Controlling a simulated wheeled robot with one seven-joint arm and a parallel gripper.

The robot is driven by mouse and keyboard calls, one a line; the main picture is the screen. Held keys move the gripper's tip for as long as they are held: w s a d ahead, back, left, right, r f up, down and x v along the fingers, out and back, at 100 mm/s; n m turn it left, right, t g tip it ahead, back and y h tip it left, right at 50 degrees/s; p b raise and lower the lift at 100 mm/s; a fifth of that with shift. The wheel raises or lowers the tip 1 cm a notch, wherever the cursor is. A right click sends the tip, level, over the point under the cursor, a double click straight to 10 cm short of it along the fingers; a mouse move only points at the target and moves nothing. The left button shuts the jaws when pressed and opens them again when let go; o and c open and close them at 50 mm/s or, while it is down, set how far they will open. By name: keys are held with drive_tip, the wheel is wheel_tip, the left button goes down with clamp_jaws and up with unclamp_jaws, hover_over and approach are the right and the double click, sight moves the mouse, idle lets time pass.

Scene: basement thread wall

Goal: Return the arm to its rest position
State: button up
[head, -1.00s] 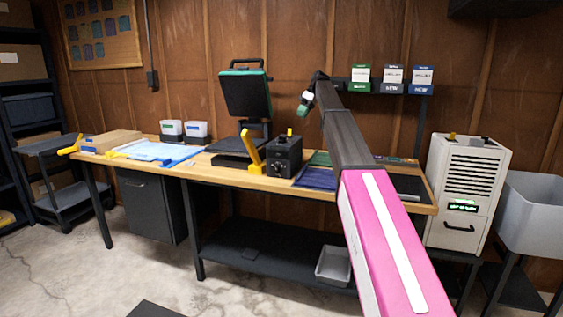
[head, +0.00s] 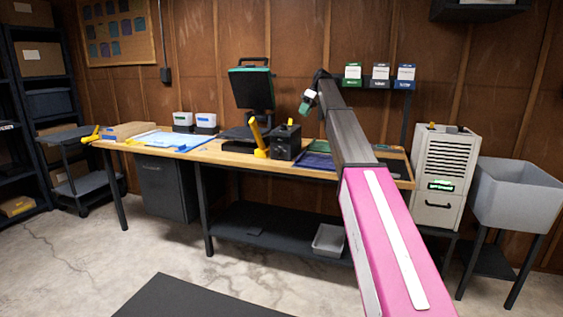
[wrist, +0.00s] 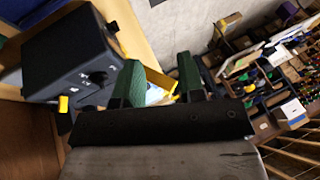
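My arm, pink and white near the camera and dark grey further out, reaches forward over the right part of the workbench (head: 225,157). My gripper (head: 306,103) hangs at its far end, raised above the bench top in front of the wood wall. In the wrist view the two green fingers of my gripper (wrist: 160,72) stand apart with nothing held between them. A black box with knobs (wrist: 75,60) lies beyond the fingers to the left in that view; it also shows on the bench in the head view (head: 286,142).
A heat press (head: 251,88) with a yellow handle stands mid-bench. A shelf with small boxes (head: 380,76) is on the wall right of my gripper. A white dehumidifier-like unit (head: 447,165) and a grey tub (head: 515,195) stand at the right. The near floor is mostly clear.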

drive_tip(key=s+d+f+m+h, duration=0.1)
drive_tip(key=s+f+m, duration=0.1)
drive_tip(key=s+f, duration=0.7)
drive_tip(key=s+d+f+m+t+h, duration=0.1)
drive_tip(key=s+f+m, duration=0.25)
drive_tip(key=f, duration=0.95)
drive_tip(key=s+d+f+m, duration=0.1)
drive_tip(key=s+f+m, duration=0.1)
drive_tip(key=s+f, duration=0.75)
drive_tip(key=s+d+f+m+h, duration=0.1)
drive_tip(key=s+d+f+m, duration=0.1)
drive_tip(key=s+f, duration=0.8)
drive_tip(key=s+d+f+m+t+h, duration=0.1)
drive_tip(key=s+d+f+m+h, duration=0.1)
drive_tip(key=s+f, duration=0.8)
drive_tip(key=s+d+m, duration=0.1)
drive_tip(key=s, duration=0.6)
drive_tip(key=shift+s+f+m+h, duration=0.2)
drive_tip(key=shift+m+h, duration=0.1)
drive_tip(key=shift+m, duration=0.05)
